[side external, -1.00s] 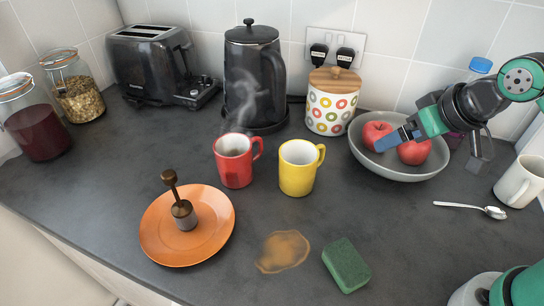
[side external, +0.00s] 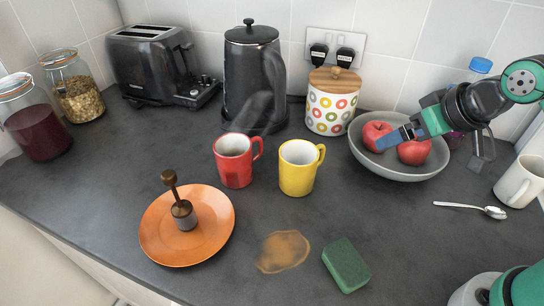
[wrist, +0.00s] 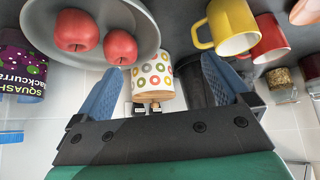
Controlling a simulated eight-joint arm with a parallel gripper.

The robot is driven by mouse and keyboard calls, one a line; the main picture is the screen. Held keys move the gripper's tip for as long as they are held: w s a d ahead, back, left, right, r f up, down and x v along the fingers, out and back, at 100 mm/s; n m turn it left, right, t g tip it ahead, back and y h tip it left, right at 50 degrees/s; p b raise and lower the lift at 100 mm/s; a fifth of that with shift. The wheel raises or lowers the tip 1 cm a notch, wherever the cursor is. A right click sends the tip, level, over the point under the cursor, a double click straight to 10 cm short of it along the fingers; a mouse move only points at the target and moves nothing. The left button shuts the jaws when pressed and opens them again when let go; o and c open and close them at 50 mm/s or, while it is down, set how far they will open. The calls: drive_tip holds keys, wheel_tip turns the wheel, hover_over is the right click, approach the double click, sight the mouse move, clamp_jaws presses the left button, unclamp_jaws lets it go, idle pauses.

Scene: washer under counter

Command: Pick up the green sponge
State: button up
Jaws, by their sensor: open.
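The green sponge (side external: 346,264) lies flat on the dark counter near its front edge, right of a brown spill. It does not show in the wrist view. My gripper (side external: 388,141) is above the grey bowl at the back right, well up and to the right of the sponge. In the wrist view my gripper (wrist: 166,82) has its two blue fingers spread wide apart with nothing between them.
The grey bowl (side external: 400,172) holds two red apples. A yellow mug (side external: 297,170), a red mug (side external: 233,163) and an orange plate (side external: 160,240) stand left of the sponge. A spoon (side external: 470,208) lies at the right. The counter between bowl and sponge is clear.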

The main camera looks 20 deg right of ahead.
drive_tip(key=g, duration=0.7)
hover_over(343, 254)
wheel_tip(343, 254, down, 8)
drive_tip(key=shift+w, duration=0.1)
drive_tip(key=shift+f, duration=2.8)
drive_tip(key=c, duration=1.4)
drive_tip(key=shift+c, duration=0.2)
drive_tip(key=shift+r, duration=0.1)
wheel_tip(343, 254, up, 20)
